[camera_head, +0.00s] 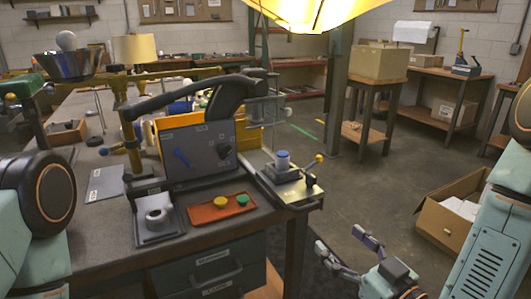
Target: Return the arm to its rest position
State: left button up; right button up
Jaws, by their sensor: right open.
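My right gripper (345,243) is at the lower right, low in front of the workbench's right side, over the floor. Its two fingers are spread apart with nothing between them. My right arm (490,240) comes in from the right edge. My left arm (40,205) shows as a large teal and black joint at the left edge, near the bench; its gripper is not in view. On the workbench (110,225) stand a grey control panel (197,152), a grey ring-shaped fixture (156,218) and a small fixture with a blue-topped cylinder (283,162).
A cream lampshade (134,48) and a dark bowl (72,66) with a white bulb stand behind. An open cardboard box (448,238) sits on the floor near my right arm. The middle floor is clear.

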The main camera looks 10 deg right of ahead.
aim_at(308, 207)
jog(key=shift+x, duration=5.95)
